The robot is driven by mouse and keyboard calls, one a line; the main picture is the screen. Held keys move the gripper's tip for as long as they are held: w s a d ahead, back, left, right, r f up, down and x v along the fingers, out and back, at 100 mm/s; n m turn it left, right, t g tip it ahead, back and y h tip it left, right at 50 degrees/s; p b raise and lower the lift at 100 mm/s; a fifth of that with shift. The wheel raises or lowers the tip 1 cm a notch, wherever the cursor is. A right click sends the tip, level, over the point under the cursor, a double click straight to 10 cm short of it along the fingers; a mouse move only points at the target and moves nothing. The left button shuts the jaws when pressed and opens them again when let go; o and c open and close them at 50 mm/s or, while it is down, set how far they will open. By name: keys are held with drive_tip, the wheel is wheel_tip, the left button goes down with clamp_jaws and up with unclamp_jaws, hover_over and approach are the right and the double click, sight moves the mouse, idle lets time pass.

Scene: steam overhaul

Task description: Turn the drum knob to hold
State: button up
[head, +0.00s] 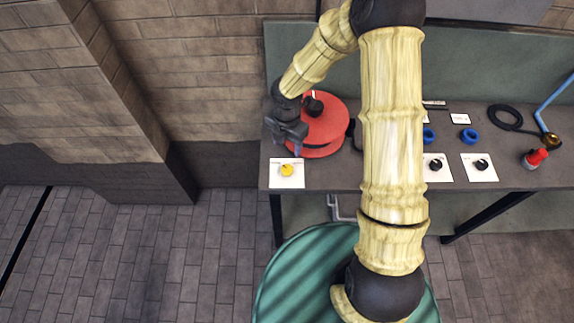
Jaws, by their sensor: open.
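A round red drum (331,121) stands at the left end of the bench. A black knob (314,105) with a pale pointer mark sits on its top. Just in front of the drum, a white plate (298,182) carries a yellow knob (287,170); any lettering is too small to read. My gripper (291,148) points down at the drum's left front edge, above and behind the yellow knob. It is open and nothing shows between its fingers. It overlaps part of the drum's left side, and I cannot tell whether they touch.
The grey bench (330,180) has two more white plates with black knobs (435,165) (482,164), blue rings (469,135), a black coil (505,117) and a red-topped fitting (535,157) to the right. My arm hides the bench's middle. A brick wall (200,90) stands behind.

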sight(287, 168)
wheel_tip(287, 168, down, 13)
drive_tip(key=shift+f+p, duration=0.2)
drive_tip(key=shift+p, duration=0.7)
drive_tip(key=c, duration=1)
